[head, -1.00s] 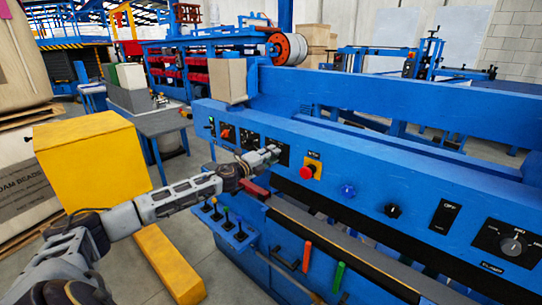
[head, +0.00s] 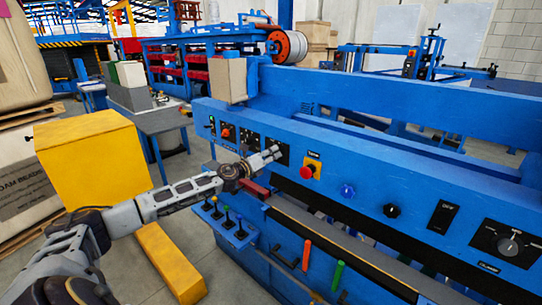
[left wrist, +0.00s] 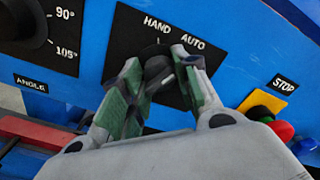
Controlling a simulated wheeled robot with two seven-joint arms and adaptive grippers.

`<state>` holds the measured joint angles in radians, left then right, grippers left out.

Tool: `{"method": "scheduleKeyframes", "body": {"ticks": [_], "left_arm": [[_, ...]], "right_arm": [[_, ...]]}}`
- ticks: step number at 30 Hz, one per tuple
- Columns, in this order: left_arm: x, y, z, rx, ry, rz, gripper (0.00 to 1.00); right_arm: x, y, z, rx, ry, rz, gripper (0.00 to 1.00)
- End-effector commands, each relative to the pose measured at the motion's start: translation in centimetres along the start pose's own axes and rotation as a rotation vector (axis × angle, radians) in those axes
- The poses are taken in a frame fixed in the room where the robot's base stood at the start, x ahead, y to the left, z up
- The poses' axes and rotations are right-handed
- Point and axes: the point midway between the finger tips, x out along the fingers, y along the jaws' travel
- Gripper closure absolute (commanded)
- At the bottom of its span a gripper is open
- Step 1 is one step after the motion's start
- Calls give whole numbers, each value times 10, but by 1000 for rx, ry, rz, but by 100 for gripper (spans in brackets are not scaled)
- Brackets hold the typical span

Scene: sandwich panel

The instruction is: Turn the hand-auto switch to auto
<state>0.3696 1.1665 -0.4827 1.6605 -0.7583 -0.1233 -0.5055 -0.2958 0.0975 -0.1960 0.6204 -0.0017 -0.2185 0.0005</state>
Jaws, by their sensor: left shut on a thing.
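The hand-auto switch is a dark knob (left wrist: 156,68) on a black plate (left wrist: 128,48) marked HAND and AUTO in the left wrist view. A white tick shows under HAND. Which way the knob points is hard to tell, as the fingers cover its sides. My left gripper (left wrist: 158,80) is shut on the knob, one green-padded finger on each side. In the head view my left gripper (head: 276,153) reaches the blue panel (head: 360,160) and hides most of the switch. My right gripper is not in view.
The red stop button on a yellow base (head: 309,171) is just right of the switch; it also shows in the left wrist view (left wrist: 281,131). The angle knob (left wrist: 20,25) is to the left. A red bar (head: 256,191) sticks out below my gripper.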

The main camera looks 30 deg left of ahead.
Motion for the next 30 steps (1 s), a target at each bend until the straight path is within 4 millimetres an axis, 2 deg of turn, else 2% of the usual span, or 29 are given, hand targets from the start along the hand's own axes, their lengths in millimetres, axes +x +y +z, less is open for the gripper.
{"method": "scheduleKeyframes", "body": {"ticks": [10,11,16,30], "left_arm": [[0,2,-3,5,4,2,93],[0,2,-3,5,4,2,68],[0,1,-2,4,3,1,46],[-1,1,0,3,1,1,46]], "right_arm": [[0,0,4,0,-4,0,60],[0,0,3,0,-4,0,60],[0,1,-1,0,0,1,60],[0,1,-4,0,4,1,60]]}}
